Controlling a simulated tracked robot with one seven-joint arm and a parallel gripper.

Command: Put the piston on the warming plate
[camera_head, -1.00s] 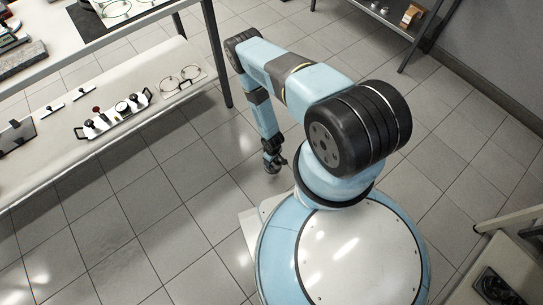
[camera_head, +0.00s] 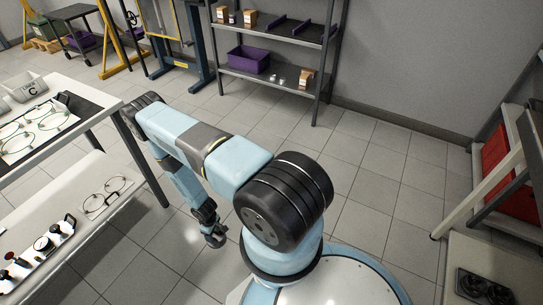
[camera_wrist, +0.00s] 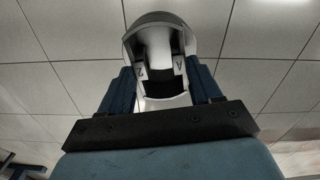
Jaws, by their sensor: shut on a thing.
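My gripper (camera_wrist: 160,92) is shut on the piston (camera_wrist: 160,24), a grey metal cup-like part with an open, hollow side and letter marks inside. The blue-grey fingers sit on either side of it in the wrist view. In the head view my gripper (camera_head: 215,236) hangs low over the tiled floor beside the workbench, and the piston is too small and dark there to make out. A black unit with round tops (camera_head: 483,288) lies on a pale surface at the lower right. It may be the warming plate, but I cannot tell for sure.
A workbench (camera_head: 112,112) with rings and a lower shelf of parts stands at the left. A shelf rack (camera_head: 287,84) with a purple bin (camera_head: 248,60) stands at the back wall. A frame with red panels (camera_head: 497,150) is at the right. The floor between is clear.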

